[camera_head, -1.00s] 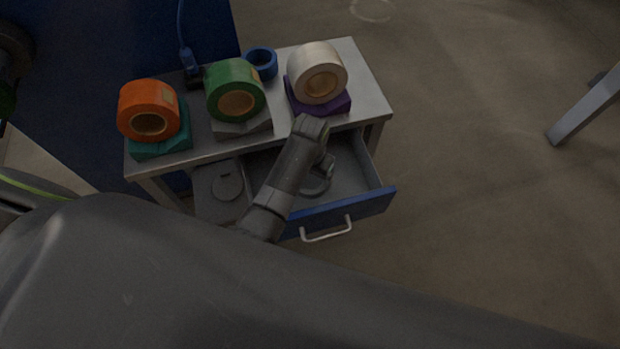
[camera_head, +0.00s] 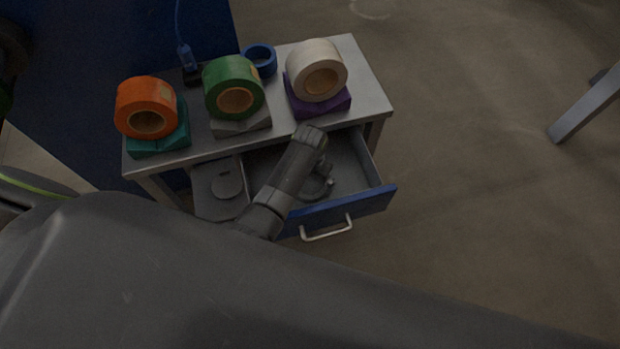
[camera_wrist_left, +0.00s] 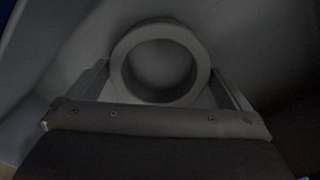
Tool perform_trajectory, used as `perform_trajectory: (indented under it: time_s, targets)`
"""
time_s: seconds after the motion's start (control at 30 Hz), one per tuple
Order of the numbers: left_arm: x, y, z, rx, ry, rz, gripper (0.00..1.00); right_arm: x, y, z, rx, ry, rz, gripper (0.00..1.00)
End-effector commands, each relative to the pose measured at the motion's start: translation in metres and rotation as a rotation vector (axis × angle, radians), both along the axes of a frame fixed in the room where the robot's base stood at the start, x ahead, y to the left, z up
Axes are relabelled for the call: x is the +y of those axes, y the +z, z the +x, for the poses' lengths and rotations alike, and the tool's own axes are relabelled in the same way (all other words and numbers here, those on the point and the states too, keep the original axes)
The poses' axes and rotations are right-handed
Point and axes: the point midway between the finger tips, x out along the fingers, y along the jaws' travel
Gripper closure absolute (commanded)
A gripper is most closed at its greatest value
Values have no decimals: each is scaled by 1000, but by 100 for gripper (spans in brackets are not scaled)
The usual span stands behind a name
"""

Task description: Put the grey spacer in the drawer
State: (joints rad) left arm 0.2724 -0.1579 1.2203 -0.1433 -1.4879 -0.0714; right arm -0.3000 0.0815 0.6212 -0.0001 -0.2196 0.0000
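The grey spacer is a thick ring. In the left wrist view the spacer (camera_wrist_left: 119,72) sits between the two fingers of my left gripper (camera_wrist_left: 160,75), with both fingertips against its sides. In the head view my left gripper (camera_head: 325,178) reaches down inside the open drawer (camera_head: 345,208), and the spacer (camera_head: 312,194) shows partly beside it, low in the drawer. My forearm hides part of both. I cannot tell whether the spacer touches the drawer floor. My right gripper is not in view.
On the table top (camera_head: 368,92) above the drawer stand an orange roll (camera_head: 133,99), a green roll (camera_head: 220,76) and a white roll (camera_head: 306,60) on coloured holders. A blue ring (camera_head: 268,69) lies behind them. The drawer's right part is free.

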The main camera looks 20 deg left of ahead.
Motion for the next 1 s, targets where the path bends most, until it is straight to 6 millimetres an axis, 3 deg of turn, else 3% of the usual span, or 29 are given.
perform_trajectory:
  time_s: [0.27,0.7,1.0]
  targets:
    - [0,11,0,-1,0,0,0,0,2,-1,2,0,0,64]
    - [0,94,1,-4,0,-1,0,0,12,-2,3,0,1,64]
    - [0,122,0,0,0,0,0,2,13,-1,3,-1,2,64]
